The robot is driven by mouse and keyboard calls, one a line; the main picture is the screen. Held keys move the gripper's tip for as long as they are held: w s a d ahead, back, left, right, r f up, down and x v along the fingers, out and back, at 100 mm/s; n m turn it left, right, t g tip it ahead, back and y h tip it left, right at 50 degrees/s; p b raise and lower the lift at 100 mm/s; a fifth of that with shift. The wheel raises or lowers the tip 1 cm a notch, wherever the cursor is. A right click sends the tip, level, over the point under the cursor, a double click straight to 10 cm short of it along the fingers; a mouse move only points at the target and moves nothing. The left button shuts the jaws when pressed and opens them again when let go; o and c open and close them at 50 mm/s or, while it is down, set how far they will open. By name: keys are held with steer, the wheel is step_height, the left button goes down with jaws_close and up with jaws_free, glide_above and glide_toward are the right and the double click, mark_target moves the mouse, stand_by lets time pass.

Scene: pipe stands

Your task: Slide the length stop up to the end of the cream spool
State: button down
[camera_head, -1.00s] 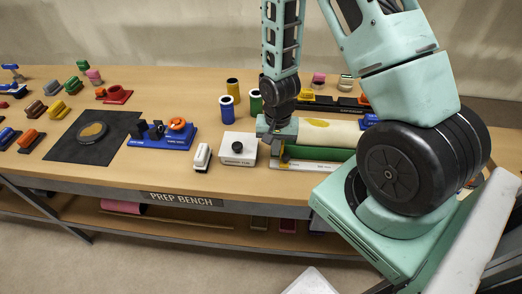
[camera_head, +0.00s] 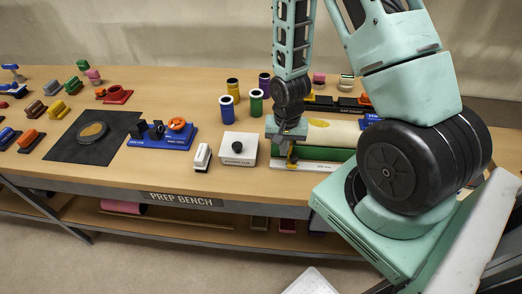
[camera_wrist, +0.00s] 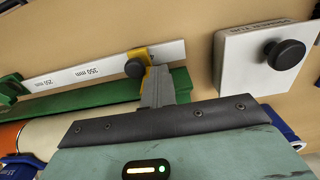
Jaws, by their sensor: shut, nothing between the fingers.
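The length stop (camera_wrist: 139,54) is a yellow block with a black knob, on a white scale rail (camera_wrist: 95,70) marked 250 and 350 mm. In the head view the yellow of the stop (camera_head: 292,155) shows just below my gripper (camera_head: 290,142). The cream spool (camera_head: 335,132) lies to the right of my gripper, along a green bed; its near end is hidden by my arm. Part of the spool (camera_wrist: 45,136) shows at lower left in the wrist view. My gripper (camera_wrist: 158,88) is shut and empty, its fingertips against or very close beside the stop.
A white box with a black knob (camera_head: 238,149) stands left of the rail. Blue (camera_head: 227,112) and green (camera_head: 256,106) cylinders stand behind it.

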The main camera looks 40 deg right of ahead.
steer(key=shift+s+d, duration=0.4)
steer(key=shift+w+a, duration=0.15)
steer(key=shift+w+a, duration=0.4)
step_height(320, 180, up, 8)
steer(key=p, duration=0.6)
steer(key=shift+p, duration=0.35)
stand_by(0.4)
stand_by(0.4)
